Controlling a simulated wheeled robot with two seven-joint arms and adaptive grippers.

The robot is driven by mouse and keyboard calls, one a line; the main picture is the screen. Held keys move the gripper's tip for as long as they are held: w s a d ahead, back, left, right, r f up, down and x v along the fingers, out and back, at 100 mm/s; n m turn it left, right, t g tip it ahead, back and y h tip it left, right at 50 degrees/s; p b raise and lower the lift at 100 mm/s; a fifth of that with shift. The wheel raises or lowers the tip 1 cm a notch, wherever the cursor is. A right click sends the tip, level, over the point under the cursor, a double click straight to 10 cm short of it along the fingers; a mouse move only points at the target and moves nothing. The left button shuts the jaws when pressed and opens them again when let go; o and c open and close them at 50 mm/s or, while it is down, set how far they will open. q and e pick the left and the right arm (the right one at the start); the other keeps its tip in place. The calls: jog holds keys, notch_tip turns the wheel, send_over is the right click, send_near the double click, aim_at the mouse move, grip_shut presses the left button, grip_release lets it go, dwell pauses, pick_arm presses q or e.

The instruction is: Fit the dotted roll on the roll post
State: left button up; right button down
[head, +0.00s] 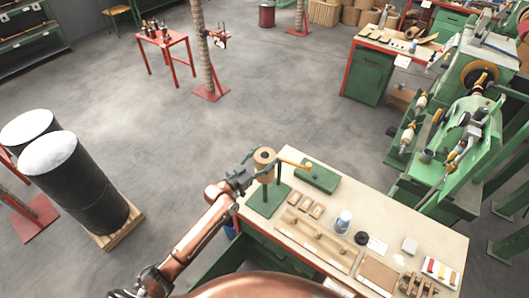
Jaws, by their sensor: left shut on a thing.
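My left gripper (256,171) reaches in from the left and is shut on the roll's side. A green stand (267,201) with a flat square base is directly below, and its thin upright post (266,187) shows under the roll. The roll appears in line with the post; how far it is around the post I cannot tell. Dots on the roll are too small to make out. My right gripper is out of view.
Green machinery (465,150) stands beyond at right. Black drums (75,185) stand at left.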

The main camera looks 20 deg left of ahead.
pick_arm(q)
jog(key=shift+f+b, duration=4.05)
jog(key=shift+f, duration=0.65)
jog(key=shift+f+b, duration=3.85)
jog(key=shift+f, duration=1.15)
jog(key=o, duration=2.1)
jog(key=shift+f, duration=0.1)
jog(key=shift+o, duration=0.2)
jog(key=v, duration=1.2)
